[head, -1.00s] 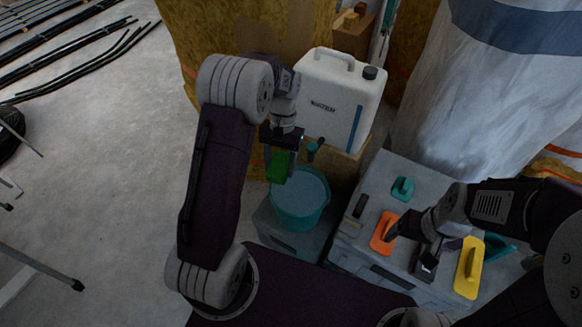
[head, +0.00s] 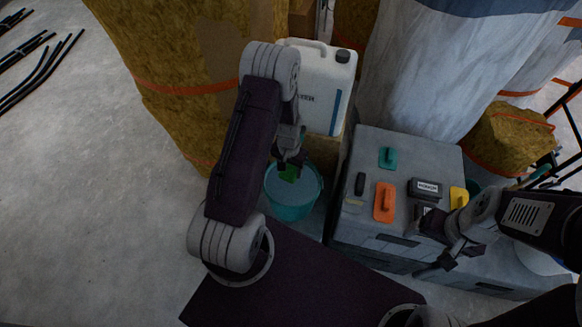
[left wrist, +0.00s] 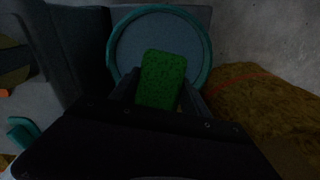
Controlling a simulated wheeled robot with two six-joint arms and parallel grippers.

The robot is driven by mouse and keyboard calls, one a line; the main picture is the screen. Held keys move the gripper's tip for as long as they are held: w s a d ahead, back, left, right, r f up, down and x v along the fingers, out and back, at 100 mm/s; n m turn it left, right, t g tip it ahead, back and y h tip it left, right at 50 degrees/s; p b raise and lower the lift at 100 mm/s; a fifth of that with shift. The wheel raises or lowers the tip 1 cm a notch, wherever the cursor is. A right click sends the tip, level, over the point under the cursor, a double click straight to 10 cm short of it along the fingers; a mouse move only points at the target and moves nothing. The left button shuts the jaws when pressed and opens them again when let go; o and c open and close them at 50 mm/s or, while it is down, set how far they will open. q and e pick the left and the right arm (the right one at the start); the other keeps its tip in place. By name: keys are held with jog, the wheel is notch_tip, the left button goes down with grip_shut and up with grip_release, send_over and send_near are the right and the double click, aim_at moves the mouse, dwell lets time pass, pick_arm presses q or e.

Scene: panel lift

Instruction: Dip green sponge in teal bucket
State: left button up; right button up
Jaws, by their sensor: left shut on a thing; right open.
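The green sponge (head: 289,174) is held in my left gripper (head: 291,165), whose fingers are shut on it. In the head view the sponge appears over the far inside of the teal bucket (head: 291,211), which holds greyish water. In the left wrist view the sponge (left wrist: 162,78) lies between the two fingers, in front of the bucket's round opening (left wrist: 111,52). I cannot tell whether the sponge touches the water. My right gripper (head: 432,270) is open and empty, near the front edge of the grey case.
A grey case (head: 400,150) right of the bucket carries a teal float (head: 387,158), an orange float (head: 384,203), a yellow float (head: 458,197) and a small dark box (head: 424,188). A white canister (head: 318,85) stands behind the bucket. Open floor (head: 90,200) lies left.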

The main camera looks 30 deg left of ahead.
pick_arm(q)
notch_tip(320, 180, down, 9)
jog(key=b, duration=0.6)
pick_arm(e)
notch_tip(320, 180, down, 7)
jog(key=shift+f, duration=0.15)
pick_arm(q)
notch_tip(320, 180, up, 9)
jog(key=p, duration=0.7)
jog(key=shift+p, duration=0.3)
jog(key=shift+f, duration=0.15)
pick_arm(e)
notch_tip(320, 180, up, 8)
